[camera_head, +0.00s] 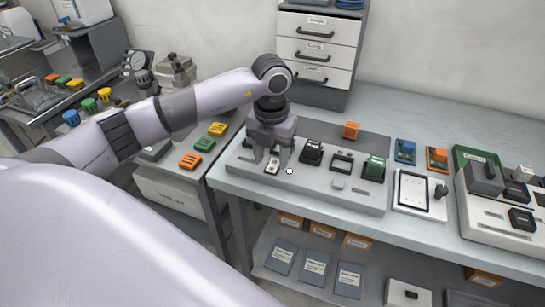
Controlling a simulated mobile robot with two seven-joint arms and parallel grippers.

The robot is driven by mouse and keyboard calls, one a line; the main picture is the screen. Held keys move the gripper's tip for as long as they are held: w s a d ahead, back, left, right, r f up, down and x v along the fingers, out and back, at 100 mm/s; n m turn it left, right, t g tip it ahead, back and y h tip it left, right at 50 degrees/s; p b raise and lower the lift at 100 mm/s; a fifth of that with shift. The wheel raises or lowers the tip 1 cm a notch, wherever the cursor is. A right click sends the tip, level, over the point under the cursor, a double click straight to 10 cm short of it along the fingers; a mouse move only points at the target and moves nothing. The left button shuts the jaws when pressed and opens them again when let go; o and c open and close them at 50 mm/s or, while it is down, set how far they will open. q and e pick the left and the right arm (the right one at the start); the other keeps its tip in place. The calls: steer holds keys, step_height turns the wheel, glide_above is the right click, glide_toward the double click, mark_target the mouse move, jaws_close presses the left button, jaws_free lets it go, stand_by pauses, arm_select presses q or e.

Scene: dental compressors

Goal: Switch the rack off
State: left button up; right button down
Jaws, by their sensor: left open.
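The rack (312,189) is a long grey panel on the bench, with a row of fittings along it. My left gripper (271,160) points down over the rack's left end. Its two fingers are apart, with nothing held between them. A small pale switch plate with a dark part (272,166) shows between and just below the fingertips. The fingers partly hide it, and I cannot tell its position or whether they touch it. My right gripper is not in view.
On the rack, a black block (312,151), an empty black frame (342,163) and a green block (374,168) stand right of the gripper. An orange block (351,130) stands behind them. A drawer cabinet (318,50) is behind. A tablet (413,190) lies right.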

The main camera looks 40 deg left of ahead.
arm_select(q)
steer(key=shift+f, duration=0.85)
jaws_close()
steer(key=shift+w+r+g+h+p, duration=0.15)
steer(key=shift+w+g+p, duration=0.1)
steer(key=shift+g, duration=0.45)
steer(key=shift+w+f+g+h+p, duration=0.1)
steer(key=shift+w+g+h+p, duration=0.1)
steer(key=shift+g, duration=0.5)
jaws_free()
steer(key=shift+r, duration=0.1)
